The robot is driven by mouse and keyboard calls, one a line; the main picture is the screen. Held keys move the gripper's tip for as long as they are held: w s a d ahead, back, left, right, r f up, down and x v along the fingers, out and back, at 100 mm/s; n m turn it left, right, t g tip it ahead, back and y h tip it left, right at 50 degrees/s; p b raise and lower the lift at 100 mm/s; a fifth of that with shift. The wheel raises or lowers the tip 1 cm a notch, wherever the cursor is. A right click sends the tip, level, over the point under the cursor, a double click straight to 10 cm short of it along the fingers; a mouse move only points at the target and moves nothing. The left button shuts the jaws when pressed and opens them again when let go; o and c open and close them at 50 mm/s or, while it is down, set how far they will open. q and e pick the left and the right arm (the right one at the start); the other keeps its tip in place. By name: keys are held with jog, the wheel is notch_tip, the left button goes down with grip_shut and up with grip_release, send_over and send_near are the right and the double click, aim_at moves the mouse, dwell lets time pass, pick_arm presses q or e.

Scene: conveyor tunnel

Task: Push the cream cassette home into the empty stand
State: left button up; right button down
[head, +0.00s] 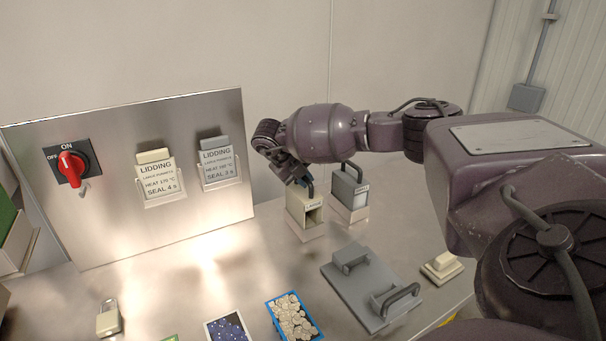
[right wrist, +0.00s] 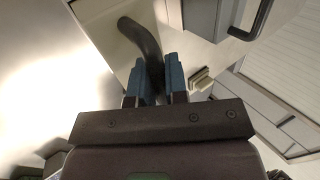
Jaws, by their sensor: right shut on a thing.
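The cream cassette (head: 303,212) stands at the back of the bench, left of a grey cassette (head: 349,188). It has a dark handle on top and a dark opening below a small label on its front. My right gripper (head: 298,178) is shut on that handle from above. In the right wrist view the handle (right wrist: 146,42) runs between the blue fingers, with the cream body (right wrist: 108,22) beyond. A pale base shows under the cassette's front; I cannot tell how far the cassette sits in a stand. My left gripper is not in view.
The grey cassette stands close on the right. A steel panel with a red switch (head: 70,168) rises at left.

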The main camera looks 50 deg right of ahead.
jog(key=shift+f, duration=0.25)
jog(key=shift+r, duration=0.1)
jog(key=c, duration=1.1)
grip_release()
jog(key=shift+o, duration=0.2)
jog(key=v, duration=0.4)
jog(key=shift+r+p, duration=0.25)
jog(key=shift+p, duration=0.05)
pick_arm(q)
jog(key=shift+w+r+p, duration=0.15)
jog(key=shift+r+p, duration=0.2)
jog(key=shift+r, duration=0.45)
pick_arm(e)
jog(key=v, duration=0.6)
jog(key=shift+a, duration=0.2)
